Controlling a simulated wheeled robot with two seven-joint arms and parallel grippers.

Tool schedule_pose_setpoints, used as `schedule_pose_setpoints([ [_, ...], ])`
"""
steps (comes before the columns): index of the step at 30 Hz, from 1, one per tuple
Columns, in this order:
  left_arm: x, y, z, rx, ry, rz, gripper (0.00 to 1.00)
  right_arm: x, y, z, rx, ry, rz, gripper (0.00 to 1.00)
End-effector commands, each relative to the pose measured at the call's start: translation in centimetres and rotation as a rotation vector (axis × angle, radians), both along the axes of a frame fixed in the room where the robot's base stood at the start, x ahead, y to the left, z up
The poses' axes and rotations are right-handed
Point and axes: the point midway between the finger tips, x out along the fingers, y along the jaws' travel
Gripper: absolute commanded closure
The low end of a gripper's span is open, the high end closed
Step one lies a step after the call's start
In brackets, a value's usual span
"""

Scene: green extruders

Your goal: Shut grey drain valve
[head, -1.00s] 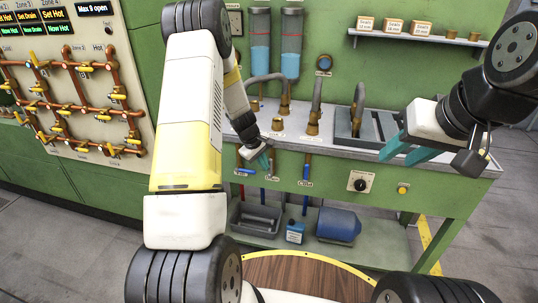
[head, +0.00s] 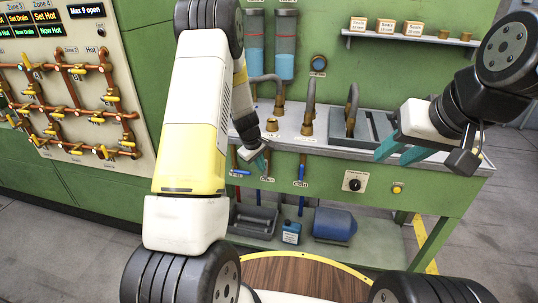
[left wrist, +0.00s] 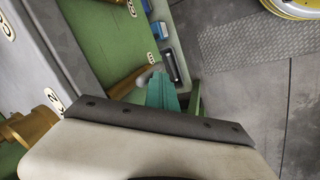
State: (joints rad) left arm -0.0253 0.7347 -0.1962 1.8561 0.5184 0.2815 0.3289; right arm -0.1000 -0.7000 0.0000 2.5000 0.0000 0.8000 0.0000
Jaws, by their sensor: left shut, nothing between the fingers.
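Whether the fingertips touch the handle I cannot tell. In the head view my left gripper (head: 262,162) is shut and empty at the bench's front edge, by the row of small valves, and hides part of that row. A blue-handled valve (head: 300,183) hangs to its right. My right gripper (head: 400,150) is open and empty above the bench's right part.
The green bench (head: 420,192) carries curved pipes (head: 308,108) and a grey sink (head: 372,126). Two tanks with blue liquid (head: 286,66) hang behind. A copper pipe panel (head: 75,100) is at left.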

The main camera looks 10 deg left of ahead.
Motion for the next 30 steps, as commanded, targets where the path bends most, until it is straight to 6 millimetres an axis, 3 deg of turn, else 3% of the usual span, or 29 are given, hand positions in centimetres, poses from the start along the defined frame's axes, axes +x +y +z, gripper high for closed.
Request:
schedule_pose_setpoints([
  [14, -0.1, -0.9, 0.0, 0.116, -0.002, -0.009, 1.0, 0.0, 0.0, 0.0, 0.0, 0.0, 0.0, 0.64],
  [30, -0.1, -3.1, -0.3, 0.459, -0.017, -0.009, 1.0, 0.0, 0.0, 0.0, 0.0, 0.0, 0.0, 0.64],
])
